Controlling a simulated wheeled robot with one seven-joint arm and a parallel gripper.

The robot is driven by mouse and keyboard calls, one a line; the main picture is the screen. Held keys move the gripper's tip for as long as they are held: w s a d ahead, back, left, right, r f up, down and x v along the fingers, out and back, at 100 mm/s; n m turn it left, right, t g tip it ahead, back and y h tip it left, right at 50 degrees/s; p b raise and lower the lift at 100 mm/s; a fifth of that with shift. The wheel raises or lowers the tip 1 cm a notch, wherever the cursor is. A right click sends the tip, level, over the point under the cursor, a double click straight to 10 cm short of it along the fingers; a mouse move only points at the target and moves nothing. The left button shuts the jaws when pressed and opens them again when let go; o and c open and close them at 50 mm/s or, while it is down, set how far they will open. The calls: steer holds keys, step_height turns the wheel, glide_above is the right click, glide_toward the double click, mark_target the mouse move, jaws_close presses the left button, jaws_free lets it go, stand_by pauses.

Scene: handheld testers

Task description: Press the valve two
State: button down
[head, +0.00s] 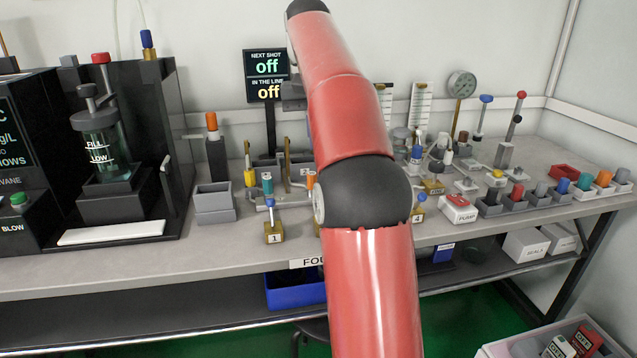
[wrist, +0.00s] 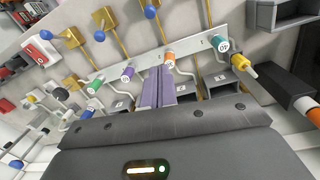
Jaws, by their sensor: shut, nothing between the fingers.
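In the head view a brass valve block marked 1 (head: 274,234) with a blue knob stands at the bench front. A block marked 4 (head: 418,213) stands right of my arm. The blocks between them are almost wholly covered by my arm, so valve two cannot be made out there. In the wrist view, brass blocks with blue knobs line the top; their numbers cannot be read. By its place in the row, the one with its blue knob (wrist: 150,11) at the top edge may be valve two. My gripper (wrist: 158,72) is shut and empty, apart from that knob, near a pale rail.
The rail carries an orange cap (wrist: 169,60), a purple cap (wrist: 128,74) and a teal cap (wrist: 220,44), close around my fingers. Grey numbered boxes (wrist: 215,84) stand behind it. In the head view a grey bin (head: 213,202) stands left and a red-topped pump box (head: 459,208) right.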

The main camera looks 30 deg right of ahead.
steer(key=f, duration=0.3)
steer(key=f+b, duration=0.1)
steer(key=f, duration=0.5)
steer(key=shift+s+d+f, duration=0.15)
steer(key=shift+s+d, duration=0.05)
steer(key=shift+s, duration=0.05)
steer(key=shift+s+a+f+b, duration=0.1)
steer(key=shift+s+f+b, duration=0.1)
steer(key=shift+f+b, duration=0.15)
steer(key=shift+s+a+r, duration=0.25)
steer(key=shift+s+r, duration=0.05)
steer(key=shift+s, duration=0.2)
steer(key=shift+s+a+r, duration=0.2)
steer(key=shift+s+r, duration=0.05)
steer(key=shift+s, duration=0.3)
steer(key=shift+s+a+r, duration=0.25)
steer(key=shift+s+r, duration=0.05)
steer(key=shift+s, duration=0.2)
